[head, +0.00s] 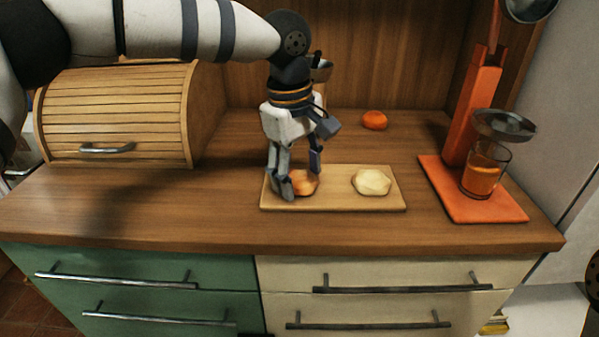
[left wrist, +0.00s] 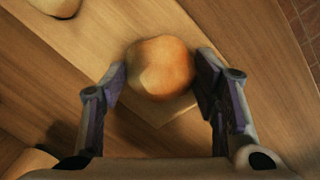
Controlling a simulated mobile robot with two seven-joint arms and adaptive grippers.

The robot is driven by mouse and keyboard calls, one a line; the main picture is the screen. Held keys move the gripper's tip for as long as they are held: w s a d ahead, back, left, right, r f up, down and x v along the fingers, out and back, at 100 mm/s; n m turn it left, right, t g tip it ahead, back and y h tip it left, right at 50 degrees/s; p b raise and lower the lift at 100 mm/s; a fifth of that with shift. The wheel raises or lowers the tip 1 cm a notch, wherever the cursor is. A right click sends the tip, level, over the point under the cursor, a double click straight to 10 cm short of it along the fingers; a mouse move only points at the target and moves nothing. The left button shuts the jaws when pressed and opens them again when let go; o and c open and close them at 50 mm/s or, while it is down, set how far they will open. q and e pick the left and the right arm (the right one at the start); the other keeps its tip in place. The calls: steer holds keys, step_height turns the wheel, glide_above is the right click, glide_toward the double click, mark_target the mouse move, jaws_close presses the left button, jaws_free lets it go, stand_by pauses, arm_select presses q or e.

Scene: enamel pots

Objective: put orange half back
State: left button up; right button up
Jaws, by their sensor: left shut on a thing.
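My left gripper (head: 298,178) is over the left part of a wooden board (head: 335,200) on the counter. Its fingers are shut on an orange half (head: 304,184), which is partly hidden behind a finger in the head view. In the left wrist view the orange half (left wrist: 160,68) sits between the two fingertips (left wrist: 162,85), close above or on the board; I cannot tell which. A pale, peeled-looking half (head: 371,182) lies on the right part of the board. Another orange piece (head: 374,120) lies on the counter behind the board. My right gripper is not in view.
An orange juicer press (head: 474,120) stands at the right, with a glass of orange juice (head: 482,178) on its base. A wooden roll-top box (head: 115,115) stands at the left. The counter (head: 150,205) left of the board is clear.

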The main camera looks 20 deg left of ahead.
mark_target(294, 175)
arm_select(q)
steer(key=shift+f, duration=0.1)
steer(key=shift+f, duration=0.2)
steer(key=o, duration=1.3)
steer(key=shift+r, duration=0.1)
steer(key=r, duration=0.4)
steer(key=s+r, duration=0.1)
steer(key=r, duration=0.7)
steer(key=shift+s+a, duration=0.15)
steer(key=shift+a, duration=0.1)
